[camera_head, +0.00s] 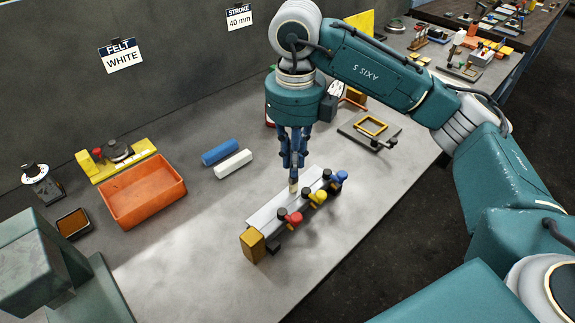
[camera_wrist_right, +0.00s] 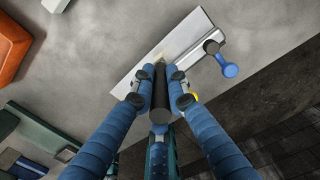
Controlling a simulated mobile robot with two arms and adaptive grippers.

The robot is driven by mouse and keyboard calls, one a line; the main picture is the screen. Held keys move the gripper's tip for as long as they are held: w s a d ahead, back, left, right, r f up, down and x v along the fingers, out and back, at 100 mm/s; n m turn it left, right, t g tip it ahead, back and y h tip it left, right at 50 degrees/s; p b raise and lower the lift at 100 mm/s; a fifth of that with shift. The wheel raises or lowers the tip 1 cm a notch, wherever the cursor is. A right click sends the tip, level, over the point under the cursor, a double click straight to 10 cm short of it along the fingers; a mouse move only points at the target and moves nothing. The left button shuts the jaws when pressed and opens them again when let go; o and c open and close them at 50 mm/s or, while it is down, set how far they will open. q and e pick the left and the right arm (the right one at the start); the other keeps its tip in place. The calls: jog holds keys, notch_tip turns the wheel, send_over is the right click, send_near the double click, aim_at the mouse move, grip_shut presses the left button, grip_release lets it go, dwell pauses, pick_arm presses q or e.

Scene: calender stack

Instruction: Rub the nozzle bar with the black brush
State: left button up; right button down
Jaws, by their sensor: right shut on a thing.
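The nozzle bar (camera_head: 272,217) is a long pale bar with red, yellow and blue knobs along its right side and a brass-coloured block at its near end. It lies on the grey bench and also shows in the wrist view (camera_wrist_right: 186,45). My right gripper (camera_head: 293,164) points down over the middle of the bar. My left gripper is not in view.
A yellow-framed fixture (camera_head: 371,126) stands to the right at the back. A wall with a "FELT WHITE" sign (camera_head: 121,56) bounds the bench.

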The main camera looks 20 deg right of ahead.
jog(key=shift+w+d, duration=0.3)
jog(key=shift+d, duration=0.45)
jog(key=shift+w+d, duration=0.25)
jog(key=shift+d, duration=0.45)
jog(key=shift+s+a, duration=0.3)
jog(key=shift+a, duration=0.55)
jog(key=shift+s+a, duration=0.3)
jog(key=shift+a, duration=0.4)
jog(key=shift+s+a, duration=0.35)
jog(key=shift+a, duration=0.35)
jog(key=shift+s+a, duration=0.3)
jog(key=shift+a, duration=0.4)
